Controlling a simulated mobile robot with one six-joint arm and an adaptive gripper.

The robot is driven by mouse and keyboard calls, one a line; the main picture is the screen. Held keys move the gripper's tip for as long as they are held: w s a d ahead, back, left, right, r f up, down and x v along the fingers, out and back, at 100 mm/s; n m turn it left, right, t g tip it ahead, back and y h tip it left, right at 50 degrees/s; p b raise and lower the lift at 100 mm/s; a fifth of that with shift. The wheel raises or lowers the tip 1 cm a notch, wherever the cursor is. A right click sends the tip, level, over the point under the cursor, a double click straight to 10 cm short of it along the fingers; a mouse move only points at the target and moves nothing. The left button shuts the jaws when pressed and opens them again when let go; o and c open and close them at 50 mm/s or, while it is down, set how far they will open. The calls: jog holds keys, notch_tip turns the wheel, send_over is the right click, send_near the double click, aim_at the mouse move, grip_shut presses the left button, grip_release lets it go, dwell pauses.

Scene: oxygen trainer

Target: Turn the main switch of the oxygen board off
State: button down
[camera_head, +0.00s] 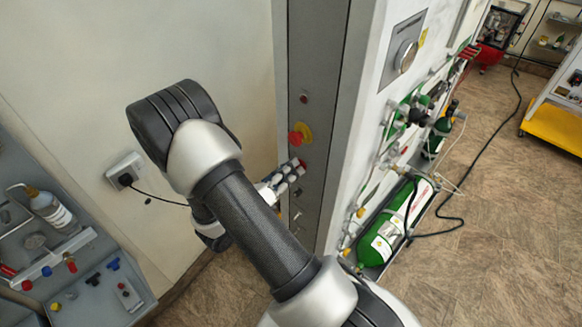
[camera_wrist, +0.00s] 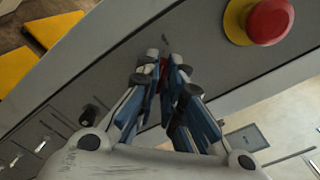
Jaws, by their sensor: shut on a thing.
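The oxygen board's grey side panel (camera_head: 319,90) stands upright in the middle of the head view. My gripper (camera_head: 298,165) reaches its face below the red emergency button (camera_head: 300,134) on its yellow ring. In the wrist view my gripper (camera_wrist: 163,72) has its fingers closed around a small red switch (camera_wrist: 163,67), mostly hidden between the fingertips. I take it for the main switch; its turn position cannot be seen. The red button (camera_wrist: 270,20) also shows in the wrist view, to the right of the fingers and apart from them.
A small red lamp or button (camera_head: 304,98) sits higher on the panel. A black knob (camera_wrist: 88,115) shows left of the fingers. Green cylinders (camera_head: 395,225) and hoses line the board's right face. A wall socket (camera_head: 125,171) and a bench (camera_head: 85,290) stand left.

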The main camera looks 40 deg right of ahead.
dwell(0.4)
jog(key=c, duration=1.7)
grip_release()
jog(key=shift+a, duration=0.1)
jog(key=a, duration=0.8)
jog(key=s+a, duration=0.1)
jog(key=a, duration=0.3)
jog(key=shift+d, duration=0.1)
